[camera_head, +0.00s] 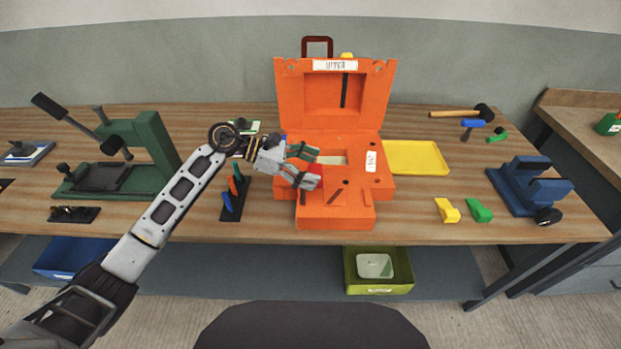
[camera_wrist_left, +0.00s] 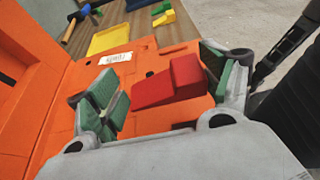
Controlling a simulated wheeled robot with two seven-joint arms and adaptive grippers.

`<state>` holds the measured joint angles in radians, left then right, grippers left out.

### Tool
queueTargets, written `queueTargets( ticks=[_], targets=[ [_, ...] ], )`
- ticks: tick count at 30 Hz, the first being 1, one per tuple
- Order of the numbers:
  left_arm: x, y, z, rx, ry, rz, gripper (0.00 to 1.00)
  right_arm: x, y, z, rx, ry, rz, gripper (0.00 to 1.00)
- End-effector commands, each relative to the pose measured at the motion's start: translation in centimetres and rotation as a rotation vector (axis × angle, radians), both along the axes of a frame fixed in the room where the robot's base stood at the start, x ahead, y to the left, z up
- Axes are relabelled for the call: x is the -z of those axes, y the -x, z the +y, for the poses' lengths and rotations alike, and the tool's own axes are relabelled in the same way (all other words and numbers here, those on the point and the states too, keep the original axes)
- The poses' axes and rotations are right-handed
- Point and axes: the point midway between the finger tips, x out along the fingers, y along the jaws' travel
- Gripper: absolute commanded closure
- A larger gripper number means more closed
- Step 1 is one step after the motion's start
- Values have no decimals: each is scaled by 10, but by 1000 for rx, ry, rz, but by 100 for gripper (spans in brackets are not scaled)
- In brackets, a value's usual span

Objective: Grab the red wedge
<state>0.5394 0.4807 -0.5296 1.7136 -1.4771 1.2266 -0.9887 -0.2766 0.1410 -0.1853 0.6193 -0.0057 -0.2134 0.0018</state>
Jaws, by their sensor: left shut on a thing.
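The red wedge (camera_head: 317,171) is over the open orange mould case (camera_head: 335,215), mostly hidden by my left gripper in the head view. In the left wrist view the red wedge (camera_wrist_left: 172,82) shows between the two green-padded fingers. My left gripper (camera_head: 311,167) reaches in from the left and is shut on the red wedge. I cannot tell whether the wedge is clear of the case surface. My right gripper is not in view.
The case lid (camera_head: 337,112) stands upright behind. A yellow tray (camera_head: 415,158) lies to its right. Yellow (camera_head: 447,210) and green (camera_head: 480,210) wedges, a blue vise (camera_head: 522,185) and a hammer (camera_head: 462,113) are further right. A green press (camera_head: 140,148) stands left.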

Motion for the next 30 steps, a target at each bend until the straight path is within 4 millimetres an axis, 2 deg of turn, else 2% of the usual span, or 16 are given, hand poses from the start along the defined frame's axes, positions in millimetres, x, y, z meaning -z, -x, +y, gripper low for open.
queueTargets(
  ticks=[4,10,22,30],
  targets=[
    [-21,0,0,2,0,-4,44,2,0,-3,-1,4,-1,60],
    [-35,0,0,2,0,-1,44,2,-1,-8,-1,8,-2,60],
    [-37,0,0,1,1,-1,44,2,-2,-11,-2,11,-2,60],
    [-37,0,0,1,1,-1,44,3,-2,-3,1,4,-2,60]
  ],
)
